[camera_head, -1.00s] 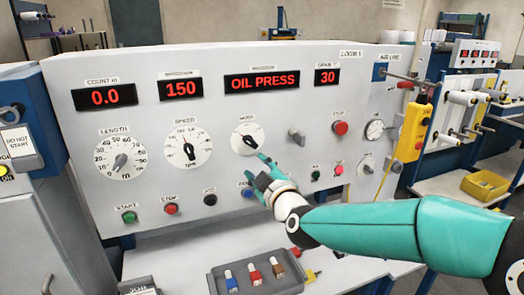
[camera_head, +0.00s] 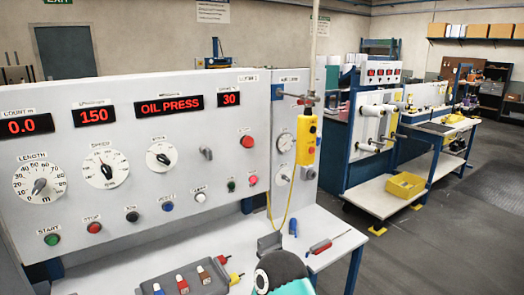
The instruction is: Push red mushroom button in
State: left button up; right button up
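A large red button (camera_head: 246,141), which looks like a mushroom button, stands out from the grey panel (camera_head: 225,160) under the display reading 30. Nothing touches it, and I cannot tell from this angle whether it is pushed in. A flatter red button (camera_head: 94,227) labelled STOP sits in the lower row. Part of my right arm shows at the bottom middle, well below the panel buttons. Neither of my grippers is visible.
The lower row also has a green button (camera_head: 52,239), a black one (camera_head: 132,216) and a blue one (camera_head: 167,206). A yellow pendant (camera_head: 305,141) hangs at the panel's right side. A grey tray (camera_head: 215,271) and a red-handled screwdriver (camera_head: 321,246) lie on the white table.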

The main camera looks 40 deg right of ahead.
aim_at(248, 142)
jog(key=u, duration=0.35)
jog(key=i, duration=0.2)
jog(key=z, duration=2.55)
jog(key=k, duration=0.5)
jog(key=u, duration=0.7)
jog(key=i, duration=0.7)
jog(key=u, duration=0.05)
